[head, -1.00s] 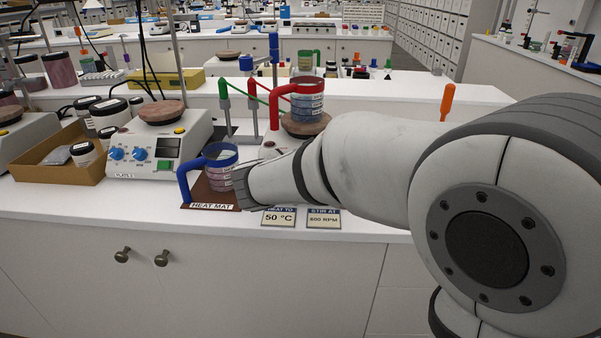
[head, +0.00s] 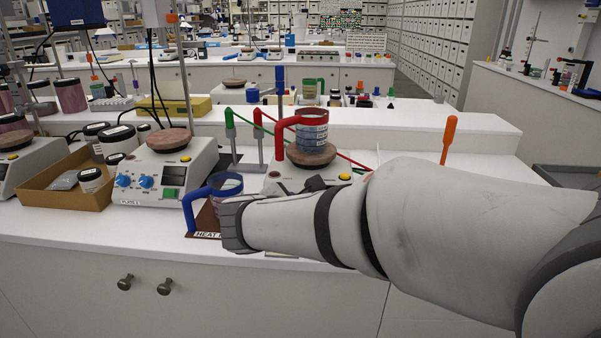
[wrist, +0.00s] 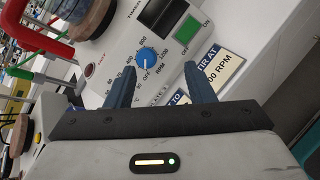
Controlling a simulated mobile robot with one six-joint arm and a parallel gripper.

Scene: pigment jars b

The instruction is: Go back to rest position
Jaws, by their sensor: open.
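My gripper (wrist: 158,82) shows in the wrist view with its two dark fingers apart and nothing between them. Beyond the fingers lies the white front panel of a hot plate (wrist: 118,50), with a blue knob (wrist: 148,57) and a green switch (wrist: 187,30). In the head view my arm reaches in from the right, its wrist end low over the bench's front edge, and the fingertips are hidden. A jar with a blue handle (head: 189,212) stands on the brown heat mat (head: 203,222), partly behind the wrist. A red-handled jar (head: 313,130) stands on a hot plate top (head: 311,155).
A second hot plate (head: 168,165) and a cardboard tray (head: 72,199) of dark-lidded jars stand at the left. An orange upright handle (head: 448,138) stands at the right. In the wrist view, labels (wrist: 221,68) lie beside the panel.

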